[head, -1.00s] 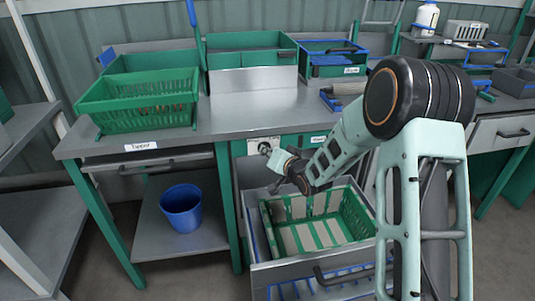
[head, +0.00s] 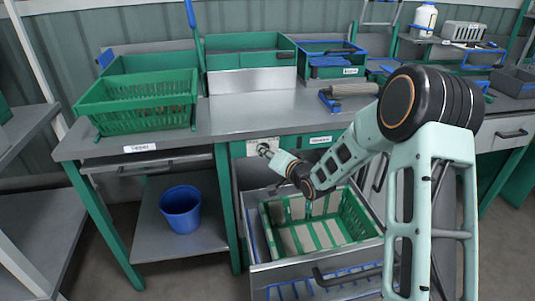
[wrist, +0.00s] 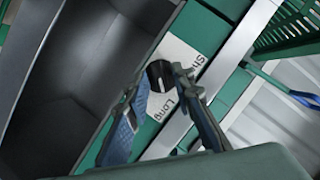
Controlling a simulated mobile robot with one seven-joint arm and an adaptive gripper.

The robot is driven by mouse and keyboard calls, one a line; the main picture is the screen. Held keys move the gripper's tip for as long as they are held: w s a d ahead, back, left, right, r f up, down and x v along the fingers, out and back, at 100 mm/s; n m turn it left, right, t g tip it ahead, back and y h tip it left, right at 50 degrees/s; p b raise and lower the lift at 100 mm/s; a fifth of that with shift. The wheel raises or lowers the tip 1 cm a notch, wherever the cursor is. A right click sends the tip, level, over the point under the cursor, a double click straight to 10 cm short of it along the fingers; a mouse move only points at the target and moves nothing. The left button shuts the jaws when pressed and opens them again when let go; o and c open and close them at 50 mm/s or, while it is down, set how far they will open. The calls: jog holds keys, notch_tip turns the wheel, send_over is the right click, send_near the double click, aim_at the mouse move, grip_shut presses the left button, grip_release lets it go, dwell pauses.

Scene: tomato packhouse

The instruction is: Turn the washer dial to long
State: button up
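The washer dial (wrist: 157,76) is a dark round knob on a white label plate (wrist: 186,57) in the wrist view. The word "Long" shows by its lower right, and a word starting "Sh" at the upper right, partly cut by a finger. My gripper (wrist: 158,82) has its two fingers apart, one on each side of the dial; I cannot tell whether they touch it. In the head view my gripper (head: 266,151) is at the white plate (head: 256,146) on the green front under the bench top, and it hides the dial there.
Below the plate an open grey drawer (head: 300,267) holds a green slatted crate (head: 352,215). A blue bucket (head: 181,208) stands on the lower shelf at left. Green crates (head: 130,122) stand on the bench top (head: 240,122), whose middle is clear.

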jog(key=shift+o, duration=0.3)
jog(key=v, duration=1.2)
